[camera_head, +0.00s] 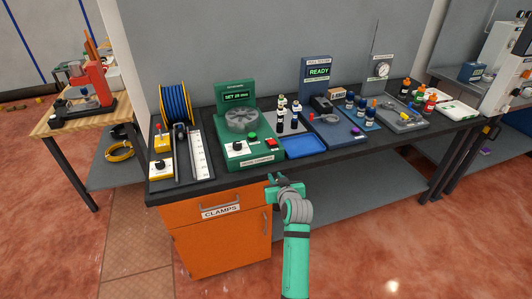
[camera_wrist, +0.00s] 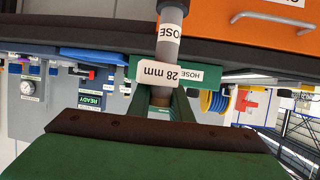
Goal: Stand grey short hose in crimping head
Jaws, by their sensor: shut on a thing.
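My gripper (camera_head: 285,182) is in front of the bench's front edge, below and to the right of the green crimper (camera_head: 238,150). In the wrist view, my gripper (camera_wrist: 161,98) is shut on a grey hose (camera_wrist: 169,50) with a white HOSE label. A tag reading 28 mm shows by the fingers. The hose is hard to make out in the head view. The crimping head (camera_head: 242,119) is a round grey segmented ring on top of the crimper. It looks empty, and the hose is apart from it.
Left of the crimper are a ruler plate (camera_head: 197,157) and a blue hose reel (camera_head: 175,104). To its right are a blue tray (camera_head: 305,147), a rack of bottle-like parts (camera_head: 288,119) and a pull tester (camera_head: 318,85). An orange CLAMPS cabinet (camera_head: 218,240) stands below.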

